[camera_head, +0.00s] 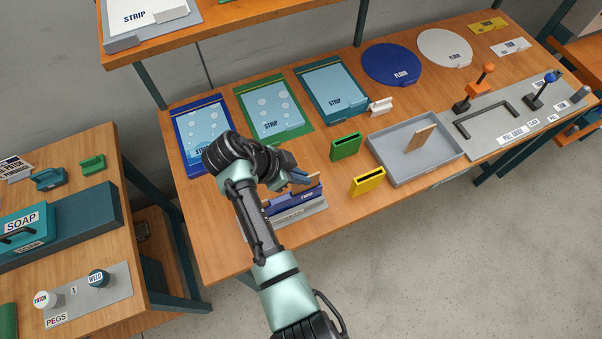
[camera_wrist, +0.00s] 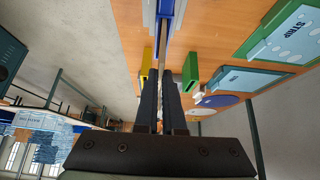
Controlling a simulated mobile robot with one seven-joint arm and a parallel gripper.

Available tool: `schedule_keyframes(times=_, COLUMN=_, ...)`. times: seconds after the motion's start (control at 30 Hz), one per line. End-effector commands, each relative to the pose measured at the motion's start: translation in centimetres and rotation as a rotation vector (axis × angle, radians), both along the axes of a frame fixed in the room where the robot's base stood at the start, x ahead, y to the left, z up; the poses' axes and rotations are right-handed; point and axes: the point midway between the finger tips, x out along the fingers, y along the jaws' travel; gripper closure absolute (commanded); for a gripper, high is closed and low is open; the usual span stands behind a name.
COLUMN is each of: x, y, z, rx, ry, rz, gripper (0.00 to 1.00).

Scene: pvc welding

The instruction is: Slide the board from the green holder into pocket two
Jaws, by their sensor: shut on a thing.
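My gripper (camera_head: 303,178) is shut on a thin brown board (camera_head: 314,182) at the near edge of the table. In the wrist view the board (camera_wrist: 164,38) is a narrow strip between my gripper's dark fingers (camera_wrist: 160,82), its far end lined up with a blue holder (camera_wrist: 166,8). The blue holder (camera_head: 284,204) carries a small white label that seems to read TWO. The board's lower edge is hidden, so I cannot tell how deep it sits. The green holder (camera_head: 346,147) looks empty, its slot dark; it also shows in the wrist view (camera_wrist: 190,70).
A yellow holder (camera_head: 368,182) stands right of the blue one. A grey tray (camera_head: 393,164) with another wooden board (camera_head: 420,138) lies further right. STRIP boards (camera_head: 268,114) line the back, with blue and white discs. A grey plate with levers is at far right.

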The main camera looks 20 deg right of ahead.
Motion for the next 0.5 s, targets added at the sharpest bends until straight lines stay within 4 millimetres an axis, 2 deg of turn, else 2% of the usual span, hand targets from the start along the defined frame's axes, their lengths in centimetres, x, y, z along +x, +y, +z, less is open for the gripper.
schedule_keyframes(times=0.5, x=0.0, y=0.0, z=-1.4, rx=0.0, ry=0.001, rz=0.001, gripper=1.0)
